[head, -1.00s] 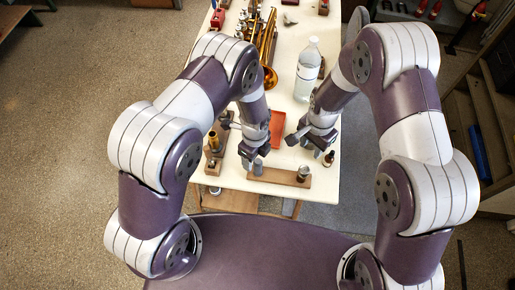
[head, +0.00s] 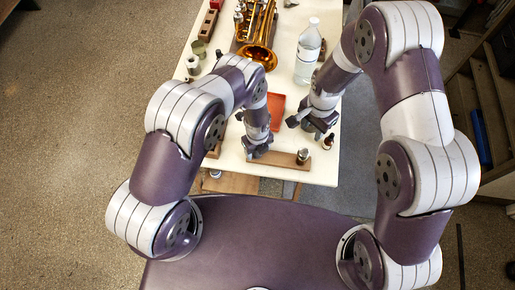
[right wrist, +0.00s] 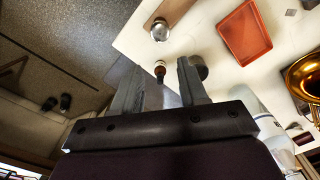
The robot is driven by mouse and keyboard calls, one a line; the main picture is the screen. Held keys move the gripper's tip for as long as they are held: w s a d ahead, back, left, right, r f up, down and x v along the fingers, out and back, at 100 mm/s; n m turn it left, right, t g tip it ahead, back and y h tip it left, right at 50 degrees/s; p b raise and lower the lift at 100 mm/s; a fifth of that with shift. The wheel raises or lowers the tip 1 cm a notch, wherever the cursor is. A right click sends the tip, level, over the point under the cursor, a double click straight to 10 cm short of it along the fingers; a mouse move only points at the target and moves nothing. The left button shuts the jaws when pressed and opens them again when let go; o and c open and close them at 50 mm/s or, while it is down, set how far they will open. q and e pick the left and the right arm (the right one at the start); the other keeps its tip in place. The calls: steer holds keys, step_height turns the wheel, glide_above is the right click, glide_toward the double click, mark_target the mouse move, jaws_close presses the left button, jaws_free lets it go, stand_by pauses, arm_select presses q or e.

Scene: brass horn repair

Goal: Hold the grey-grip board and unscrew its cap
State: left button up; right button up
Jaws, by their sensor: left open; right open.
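The wooden board (head: 280,158) lies along the near edge of the table. Its round metal cap (head: 303,155) stands at the right end and also shows near the top of the right wrist view (right wrist: 160,29). My left gripper (head: 258,153) is open over the board's left end and hides the grey grip there; I cannot tell whether it touches. My right gripper (head: 312,130) is open and empty, above the table to the back right of the cap. Its fingers in the right wrist view are clear of the cap.
A small dark bottle (head: 328,141) stands right of the cap, near the right gripper. An orange tray (head: 276,108) lies behind the board between the arms. A clear bottle (head: 308,52) and a brass horn (head: 258,50) are farther back.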

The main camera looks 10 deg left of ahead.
mark_target(304, 152)
arm_select(q)
steer(key=shift+a, duration=0.1)
arm_select(e)
steer(key=shift+a, duration=0.1)
arm_select(q)
steer(key=c, duration=1.1)
jaws_close()
arm_select(e)
steer(key=shift+o, duration=0.9)
steer(key=o, duration=0.3)
steer(key=shift+s+f, duration=0.2)
steer(key=shift+s, duration=0.05)
steer(key=shift+n, duration=0.7)
steer(key=f, duration=1.4)
steer(key=shift+w+f, duration=0.25)
steer(key=shift+f, duration=0.05)
